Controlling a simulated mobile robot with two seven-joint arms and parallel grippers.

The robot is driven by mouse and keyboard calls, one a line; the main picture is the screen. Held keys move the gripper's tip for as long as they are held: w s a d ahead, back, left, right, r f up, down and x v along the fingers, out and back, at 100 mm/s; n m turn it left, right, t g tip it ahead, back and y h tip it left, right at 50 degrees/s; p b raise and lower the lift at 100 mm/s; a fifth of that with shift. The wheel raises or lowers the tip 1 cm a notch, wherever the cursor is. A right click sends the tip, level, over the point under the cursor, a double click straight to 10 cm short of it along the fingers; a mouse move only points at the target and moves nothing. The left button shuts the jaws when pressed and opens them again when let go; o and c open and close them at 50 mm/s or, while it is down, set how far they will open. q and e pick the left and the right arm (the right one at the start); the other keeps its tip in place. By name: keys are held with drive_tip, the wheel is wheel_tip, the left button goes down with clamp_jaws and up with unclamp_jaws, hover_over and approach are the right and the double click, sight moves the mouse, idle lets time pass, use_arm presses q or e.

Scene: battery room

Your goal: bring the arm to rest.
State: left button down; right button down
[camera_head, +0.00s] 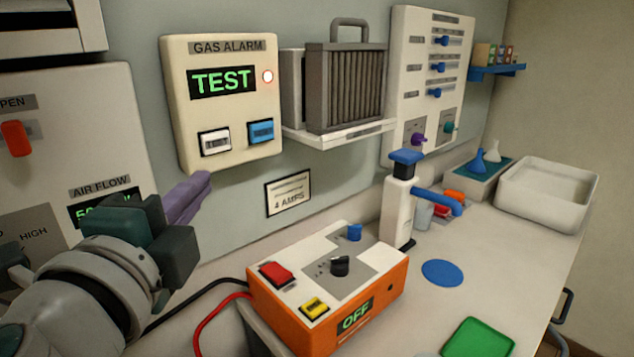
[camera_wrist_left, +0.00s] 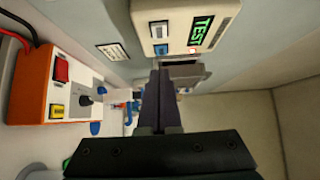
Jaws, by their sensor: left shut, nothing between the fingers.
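My left gripper (camera_head: 190,196) is raised in front of the wall, just below the gas alarm panel (camera_head: 175,110), with its purple fingers closed together and nothing between them. In the left wrist view the shut fingers (camera_wrist_left: 162,98) point away from the camera, with the gas alarm (camera_wrist_left: 172,25) above them. The alarm reads TEST and its small lamp is lit. It has a white switch and a blue switch below the display. I see no contact between the fingers and the panel. My right gripper is in neither view.
An orange charger box (camera_head: 285,320) reading OFF stands on the bench below, with red and black cables. A white dispenser (camera_head: 398,205), a blue disc (camera_head: 443,272), a green tray (camera_head: 478,338) and a white basin (camera_head: 540,210) stand rightward. An air flow panel (camera_head: 95,110) is at left.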

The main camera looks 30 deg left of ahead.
use_arm(q)
drive_tip(key=s+a+f+n+g, duration=0.2)
drive_tip(key=s+f+n+g, duration=0.5)
drive_tip(key=n, duration=0.3)
drive_tip(key=s+d+f+n+g+h+p, duration=0.25)
drive_tip(key=s+d+g+h, duration=0.4)
drive_tip(key=s+d, duration=0.45)
wheel_tip(320, 180, up, 27)
drive_tip(key=p, duration=2.7)
drive_tip(key=shift+a+m+p, duration=0.25)
drive_tip(key=shift+m+p, duration=0.05)
drive_tip(key=shift+m, duration=0.15)
